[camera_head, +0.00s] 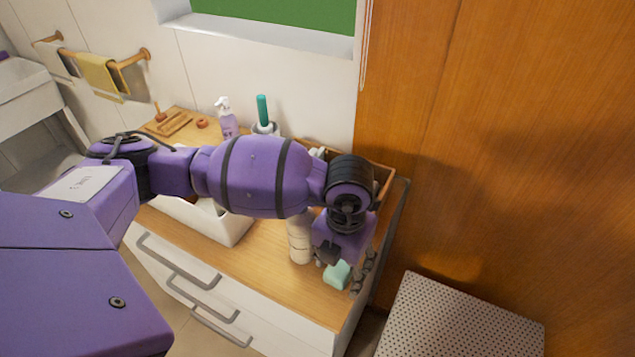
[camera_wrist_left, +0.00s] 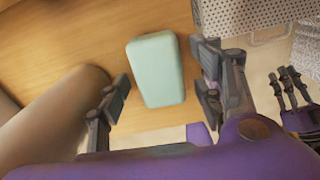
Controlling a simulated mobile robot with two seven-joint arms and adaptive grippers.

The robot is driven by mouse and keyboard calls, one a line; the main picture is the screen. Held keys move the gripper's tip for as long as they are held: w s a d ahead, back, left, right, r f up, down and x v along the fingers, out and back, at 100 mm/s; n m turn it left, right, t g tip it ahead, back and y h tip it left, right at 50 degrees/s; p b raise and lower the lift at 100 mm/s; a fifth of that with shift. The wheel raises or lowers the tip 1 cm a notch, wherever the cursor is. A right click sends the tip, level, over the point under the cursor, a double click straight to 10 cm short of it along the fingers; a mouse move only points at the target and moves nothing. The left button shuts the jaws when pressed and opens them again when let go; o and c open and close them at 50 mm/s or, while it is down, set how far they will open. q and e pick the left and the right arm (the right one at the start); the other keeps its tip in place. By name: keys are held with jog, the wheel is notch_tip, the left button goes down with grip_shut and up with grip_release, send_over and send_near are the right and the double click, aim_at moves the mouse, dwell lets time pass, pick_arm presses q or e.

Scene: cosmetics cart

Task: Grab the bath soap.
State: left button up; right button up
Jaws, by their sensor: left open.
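The bath soap is a pale mint-green block (camera_head: 337,274) lying on the wooden cart top near its front right corner. It also shows in the left wrist view (camera_wrist_left: 157,70), flat and a little tilted in the picture. My left gripper (camera_head: 345,264) is open right at the soap. In the left wrist view its two fingers (camera_wrist_left: 162,90) stand one on each side of the soap's near part, with a gap on the left and a smaller one on the right. Part of what seems to be my right gripper (camera_wrist_left: 294,90) shows at the right edge; its jaws are unclear.
A beige cylinder (camera_head: 300,238) stands close left of my left gripper. A white bin (camera_head: 225,229), a lilac pump bottle (camera_head: 228,122) and a green-handled brush (camera_head: 262,110) are on the cart. A dotted surface (camera_head: 455,318) lies to the right, below an orange wooden panel (camera_head: 510,130).

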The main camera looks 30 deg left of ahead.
pick_arm(q)
jog(key=shift+w+r, duration=0.1)
jog(key=shift+r, duration=0.05)
jog(key=c, duration=1.3)
jog(key=shift+d+r, duration=0.1)
